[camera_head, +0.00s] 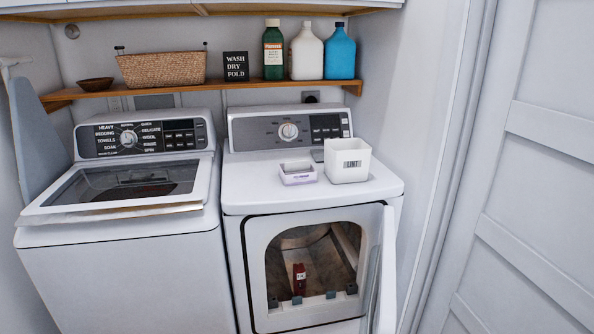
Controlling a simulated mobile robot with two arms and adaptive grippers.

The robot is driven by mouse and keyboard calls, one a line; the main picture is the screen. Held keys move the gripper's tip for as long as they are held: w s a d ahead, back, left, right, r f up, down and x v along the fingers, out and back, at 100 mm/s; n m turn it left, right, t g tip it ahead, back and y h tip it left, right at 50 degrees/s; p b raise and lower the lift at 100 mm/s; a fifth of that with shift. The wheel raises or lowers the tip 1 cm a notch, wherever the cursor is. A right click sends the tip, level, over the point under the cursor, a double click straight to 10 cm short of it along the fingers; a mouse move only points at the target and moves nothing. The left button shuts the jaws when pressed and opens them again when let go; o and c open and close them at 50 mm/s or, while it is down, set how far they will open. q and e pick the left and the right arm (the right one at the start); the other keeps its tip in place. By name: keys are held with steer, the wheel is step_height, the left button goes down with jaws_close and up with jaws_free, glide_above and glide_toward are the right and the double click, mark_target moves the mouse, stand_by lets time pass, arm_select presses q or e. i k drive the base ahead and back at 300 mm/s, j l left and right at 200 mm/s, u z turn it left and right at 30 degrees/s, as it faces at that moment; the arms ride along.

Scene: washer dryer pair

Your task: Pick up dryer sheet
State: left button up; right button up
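A small white box with a purple label (298,174) sits on top of the dryer (237,197), left of a larger white bin. Its top looks open, and a dryer sheet inside it cannot be made out at this size. A small red item with a pale label (299,279) stands inside the dryer's opening near the front lip; I cannot tell what it is. Neither of my grippers shows in the head view.
The dryer door (384,270) hangs open at the right. A white LINT bin (347,161) stands beside the small box. The washer (120,240) is at left. A shelf (220,86) above holds a basket (162,69), a sign and bottles (306,52).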

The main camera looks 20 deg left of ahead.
mark_target(302, 165)
steer(key=i+j+z, duration=0.3)
steer(key=j, duration=0.3)
steer(key=i+j+z, duration=0.15)
steer(key=j, duration=0.2)
steer(key=i+j+z, duration=0.15)
steer(key=j, duration=0.2)
